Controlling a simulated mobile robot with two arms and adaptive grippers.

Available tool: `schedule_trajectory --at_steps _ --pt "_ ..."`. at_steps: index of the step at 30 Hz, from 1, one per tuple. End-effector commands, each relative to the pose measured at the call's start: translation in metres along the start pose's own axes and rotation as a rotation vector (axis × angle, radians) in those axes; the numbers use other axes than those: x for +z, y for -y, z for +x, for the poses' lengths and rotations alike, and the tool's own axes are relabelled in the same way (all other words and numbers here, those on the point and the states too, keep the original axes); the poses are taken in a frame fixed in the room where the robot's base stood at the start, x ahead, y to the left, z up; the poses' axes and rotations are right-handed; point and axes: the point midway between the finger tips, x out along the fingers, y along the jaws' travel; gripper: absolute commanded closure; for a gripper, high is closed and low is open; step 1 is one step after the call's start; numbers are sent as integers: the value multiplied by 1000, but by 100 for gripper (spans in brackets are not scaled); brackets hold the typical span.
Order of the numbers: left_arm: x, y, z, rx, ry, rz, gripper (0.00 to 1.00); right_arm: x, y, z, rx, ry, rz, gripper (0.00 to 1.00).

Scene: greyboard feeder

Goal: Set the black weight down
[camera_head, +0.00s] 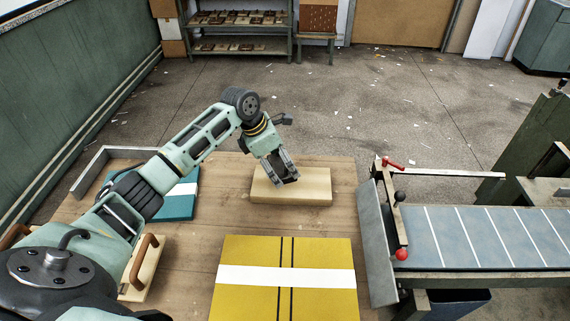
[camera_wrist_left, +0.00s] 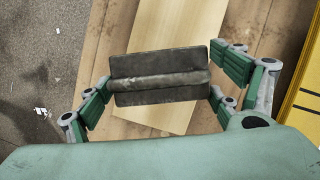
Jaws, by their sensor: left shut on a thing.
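The black weight (camera_wrist_left: 160,84) is a dark, ribbed block between the fingers of my left gripper (camera_wrist_left: 160,92) in the left wrist view. The gripper is shut on it. In the head view my left gripper (camera_head: 285,175) points down over a pale wooden block (camera_head: 315,190) on the table, and little of the weight shows there. The pale wood (camera_wrist_left: 170,120) lies under the weight in the left wrist view. I cannot tell whether the weight touches it. My right gripper is not in view.
A yellow board with a white band (camera_head: 240,300) lies in front on the wooden table (camera_head: 190,240). A teal board (camera_head: 180,208) lies left, beside a grey metal angle (camera_head: 90,165). A feeder with a red-knobbed bar (camera_head: 397,215) stands right.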

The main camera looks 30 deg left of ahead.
Motion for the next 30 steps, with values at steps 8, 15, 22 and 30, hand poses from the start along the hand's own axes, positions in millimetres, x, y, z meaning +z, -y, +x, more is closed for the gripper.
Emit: schedule_trajectory --at_steps 8,15,22,30 --pt "-8 -2 22 2 6 -1 77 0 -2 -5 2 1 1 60" --pt "-12 -2 34 5 10 1 77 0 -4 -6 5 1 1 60" --pt "-12 -2 34 4 9 0 77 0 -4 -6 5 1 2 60" --pt "-17 0 39 1 0 -1 0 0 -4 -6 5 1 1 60"
